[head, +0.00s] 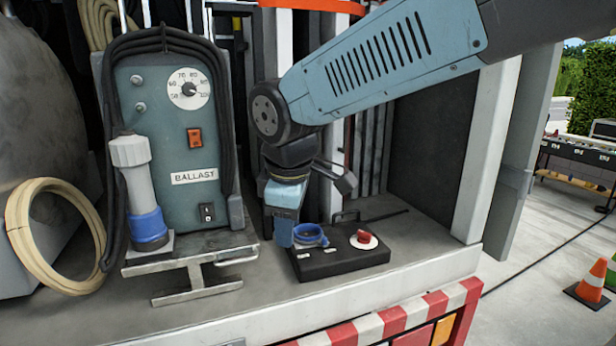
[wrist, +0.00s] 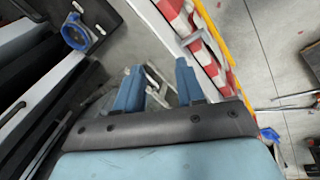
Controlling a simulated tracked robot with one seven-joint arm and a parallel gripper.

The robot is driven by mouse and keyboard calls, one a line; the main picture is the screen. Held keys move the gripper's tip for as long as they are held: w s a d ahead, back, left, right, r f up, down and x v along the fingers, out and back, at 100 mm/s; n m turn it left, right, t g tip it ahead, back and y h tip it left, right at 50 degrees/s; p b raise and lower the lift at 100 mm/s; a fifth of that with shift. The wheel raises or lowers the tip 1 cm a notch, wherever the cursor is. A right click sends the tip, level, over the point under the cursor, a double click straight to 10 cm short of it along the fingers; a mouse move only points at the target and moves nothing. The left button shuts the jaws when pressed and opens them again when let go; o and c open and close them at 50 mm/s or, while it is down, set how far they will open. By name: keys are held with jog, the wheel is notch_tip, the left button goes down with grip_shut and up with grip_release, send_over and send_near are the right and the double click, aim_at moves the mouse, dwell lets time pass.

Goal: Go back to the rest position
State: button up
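My gripper (head: 283,236) hangs from the blue-grey arm, pointing down, just left of the black box on the truck bed in the head view. In that view its fingers overlap each other. In the wrist view my gripper (wrist: 157,66) shows two blue fingers set apart, with a clear gap and nothing held between them. The black box (head: 325,268) carries a blue ring-shaped socket (head: 310,236) and a red knob (head: 363,237). The blue socket also shows at the upper left of the wrist view (wrist: 75,32).
A ballast unit (head: 165,140) stands left of my gripper, with a grey-and-blue connector (head: 135,185) in front. A metal stand (head: 195,278) and coiled hose (head: 22,235) are nearby. A grey post (head: 490,140) bounds the right. A cone (head: 590,282) stands on the ground.

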jog(key=s+d+m+t, duration=0.1)
jog(key=s+d+m, duration=0.2)
jog(key=d+m, duration=0.5)
jog(key=s+d+m+t, duration=0.1)
jog(key=s+d+m, duration=0.2)
jog(key=d+m, duration=0.5)
jog(key=d, duration=1.1)
jog(key=shift+r+t+h, duration=0.3)
jog(key=shift+r, duration=0.05)
jog(key=shift+a, duration=0.2)
